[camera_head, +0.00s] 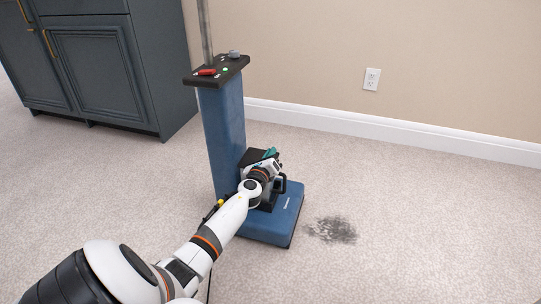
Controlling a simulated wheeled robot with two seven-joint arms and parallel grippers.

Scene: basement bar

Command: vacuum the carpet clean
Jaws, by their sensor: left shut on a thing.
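A blue upright vacuum (224,135) stands on the light carpet (410,225), with its flat base (271,224) on the floor. A dark dirt patch (332,229) lies on the carpet just right of the base, apart from it. My left arm reaches in from the lower left. My left gripper (275,178) is shut on the vacuum at a dark handle low on its front, just above the base. The fingertips are partly hidden by the wrist. My right gripper is not in view.
A dark blue-grey cabinet (100,75) with brass handles stands at the back left. A beige wall with a white baseboard (400,132) and an outlet (372,79) runs behind the vacuum. The carpet to the right is open.

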